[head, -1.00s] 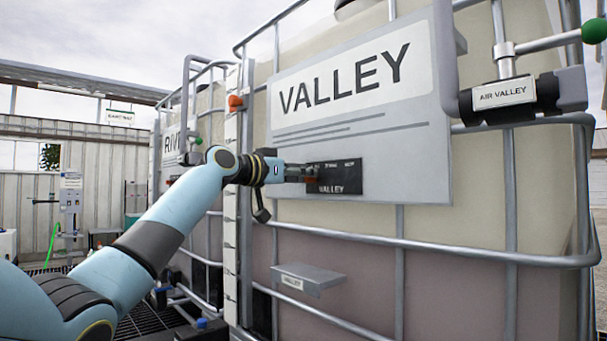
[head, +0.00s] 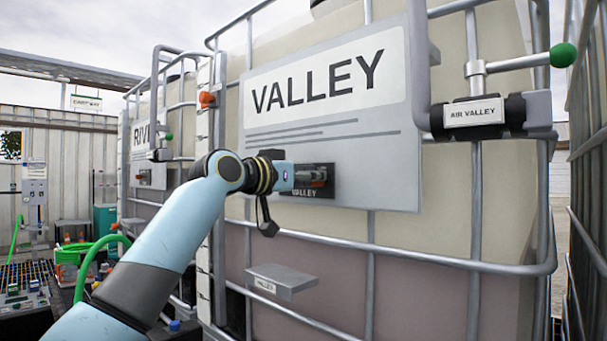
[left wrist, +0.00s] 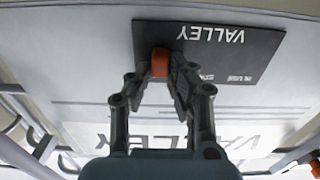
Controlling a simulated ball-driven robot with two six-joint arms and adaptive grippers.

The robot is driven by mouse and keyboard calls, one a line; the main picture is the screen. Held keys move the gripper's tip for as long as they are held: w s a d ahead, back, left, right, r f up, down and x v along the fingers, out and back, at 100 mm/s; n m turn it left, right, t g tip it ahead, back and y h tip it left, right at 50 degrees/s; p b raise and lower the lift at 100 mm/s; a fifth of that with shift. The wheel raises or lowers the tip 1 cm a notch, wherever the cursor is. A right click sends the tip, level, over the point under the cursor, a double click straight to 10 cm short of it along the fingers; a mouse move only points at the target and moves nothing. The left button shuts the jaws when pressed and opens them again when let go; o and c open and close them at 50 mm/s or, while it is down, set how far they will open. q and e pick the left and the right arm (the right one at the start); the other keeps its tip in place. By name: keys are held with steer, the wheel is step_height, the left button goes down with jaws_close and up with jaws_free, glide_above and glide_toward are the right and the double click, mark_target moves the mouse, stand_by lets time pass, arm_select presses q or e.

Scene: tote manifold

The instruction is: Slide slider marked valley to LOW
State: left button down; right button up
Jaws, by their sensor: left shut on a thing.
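The black VALLEY slider plate (head: 328,192) is fixed on the lower part of the grey sign panel. My left gripper (head: 318,176) is in front of it in the head view and covers much of it. The left wrist view shows the plate (left wrist: 255,45) upside down, with the orange slider knob (left wrist: 160,62) between the fingertips of my left gripper (left wrist: 162,72), shut on it. The knob is at the plate's right end as the lettering reads. An IN USE label shows towards the other end; the label nearest the knob is hidden by the fingers. My right gripper is not in view.
The VALLEY sign panel (head: 375,165) hangs on a caged tote. A grey VALLEY ledge (head: 280,282) juts out below. The AIR VALLEY valve (head: 475,112) with a green-knobbed handle is at upper right. Cage rails (head: 450,258) run across the tote.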

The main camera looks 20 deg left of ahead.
arm_select(q)
steer(key=shift+d, duration=0.1)
steer(key=c, duration=1.6)
jaws_free()
steer(key=o, duration=0.4)
steer(key=shift+d, duration=0.2)
steer(key=shift+c, duration=0.2)
steer(key=v, duration=1.2)
